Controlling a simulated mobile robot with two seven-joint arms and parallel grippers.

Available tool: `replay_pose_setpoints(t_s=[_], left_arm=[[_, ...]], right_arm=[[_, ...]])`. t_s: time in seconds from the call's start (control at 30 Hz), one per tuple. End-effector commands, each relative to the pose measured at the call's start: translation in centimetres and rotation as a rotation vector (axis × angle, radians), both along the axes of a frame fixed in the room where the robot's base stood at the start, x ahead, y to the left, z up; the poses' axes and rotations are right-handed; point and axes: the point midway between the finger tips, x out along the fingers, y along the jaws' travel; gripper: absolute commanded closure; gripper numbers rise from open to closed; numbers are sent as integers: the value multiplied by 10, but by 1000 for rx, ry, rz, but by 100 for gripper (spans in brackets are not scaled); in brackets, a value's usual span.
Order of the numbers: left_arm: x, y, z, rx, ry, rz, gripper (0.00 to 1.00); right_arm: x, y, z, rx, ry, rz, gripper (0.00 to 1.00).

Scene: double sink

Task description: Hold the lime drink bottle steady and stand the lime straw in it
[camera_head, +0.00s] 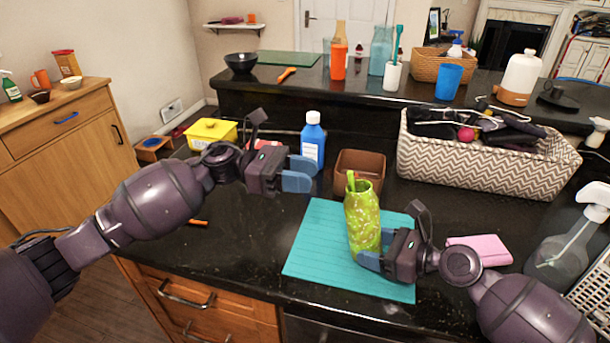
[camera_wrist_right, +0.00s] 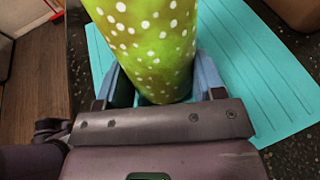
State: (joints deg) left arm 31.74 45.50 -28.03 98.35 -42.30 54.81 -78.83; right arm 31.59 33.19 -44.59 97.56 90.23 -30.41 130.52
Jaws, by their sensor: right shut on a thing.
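The lime drink bottle (camera_head: 362,222), a green patterned vessel, stands on the teal mat (camera_head: 318,240). My right gripper (camera_head: 370,260) is shut around its lower part; the right wrist view shows the white-dotted green bottle (camera_wrist_right: 150,45) between the fingers of that gripper (camera_wrist_right: 160,85). A short bright-green piece, apparently the lime straw (camera_head: 351,181), sticks up from the bottle's mouth at its left side; its lower part is hidden. My left gripper (camera_head: 301,175) is up and left of the bottle, apart from it, with its fingers apart and nothing visible between them.
A blue bottle with a white cap (camera_head: 313,140) stands just behind my left gripper. A brown box (camera_head: 360,165) is behind the lime bottle. A patterned basket (camera_head: 480,160) is at the back right, and a pink sponge (camera_head: 480,249) lies right of the mat.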

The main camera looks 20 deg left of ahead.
Motion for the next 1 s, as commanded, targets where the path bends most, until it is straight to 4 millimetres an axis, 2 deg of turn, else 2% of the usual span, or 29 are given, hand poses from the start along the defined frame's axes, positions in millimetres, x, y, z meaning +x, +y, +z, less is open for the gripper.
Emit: replay_pose_setpoints(t_s=[0.03, 0.47, 0.5, 0.7, 1.0], left_arm=[[0, 0, -1, -1, 0, 0, 63], [0, 0, 0, -2, -1, 0, 63], [0, 0, 0, -2, -1, 0, 63], [0, 0, 0, -2, -1, 0, 63], [0, 0, 1, -2, -1, 0, 63]], right_arm=[[-1, -2, -8, -12, 10, 0, 51], [-1, -2, -7, -11, 7, -1, 51], [-1, -2, -7, -11, 7, -1, 36], [0, -2, -5, -8, 5, -1, 8], [0, -2, -1, -4, 2, -1, 8]])
